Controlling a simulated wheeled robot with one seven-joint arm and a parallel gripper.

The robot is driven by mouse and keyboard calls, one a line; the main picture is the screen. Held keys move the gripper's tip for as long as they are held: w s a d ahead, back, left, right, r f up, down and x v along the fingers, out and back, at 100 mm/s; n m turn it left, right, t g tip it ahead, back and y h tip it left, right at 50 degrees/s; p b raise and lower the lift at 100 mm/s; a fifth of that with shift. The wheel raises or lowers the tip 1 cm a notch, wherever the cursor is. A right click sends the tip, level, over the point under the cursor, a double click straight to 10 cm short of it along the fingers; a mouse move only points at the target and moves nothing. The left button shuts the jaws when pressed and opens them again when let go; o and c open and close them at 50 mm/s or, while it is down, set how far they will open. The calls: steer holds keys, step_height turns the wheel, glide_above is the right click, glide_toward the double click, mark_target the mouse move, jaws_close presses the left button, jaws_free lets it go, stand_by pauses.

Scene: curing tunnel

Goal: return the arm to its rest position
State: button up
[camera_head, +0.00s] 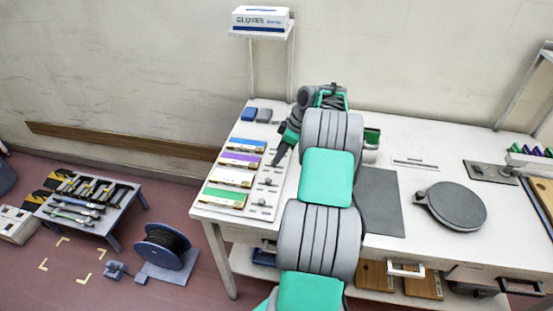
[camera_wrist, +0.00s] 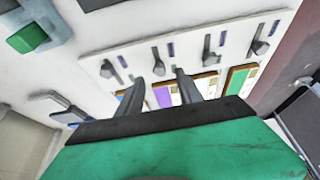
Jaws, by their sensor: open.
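My arm reaches over the white workbench (camera_head: 340,257) and bends back to the left at its far end. My gripper (camera_head: 277,158) points down and left, over the panel (camera_head: 264,191) with small levers and coloured cards. In the wrist view my gripper (camera_wrist: 155,82) shows two dark fingers apart, with nothing between them. The panel (camera_wrist: 132,58) lies beyond the fingertips there. I cannot tell the exact height of the fingers above it.
A glove box (camera_head: 261,18) stands on a raised shelf behind. A grey mat (camera_head: 379,203) and a round dark plate (camera_head: 457,205) lie right of my arm. A tool table (camera_head: 92,220) and cable reel (camera_head: 163,247) stand on the floor at left.

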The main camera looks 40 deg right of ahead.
steer(key=v, duration=0.4)
steer(key=shift+s+r, duration=0.1)
steer(key=shift+r, duration=0.05)
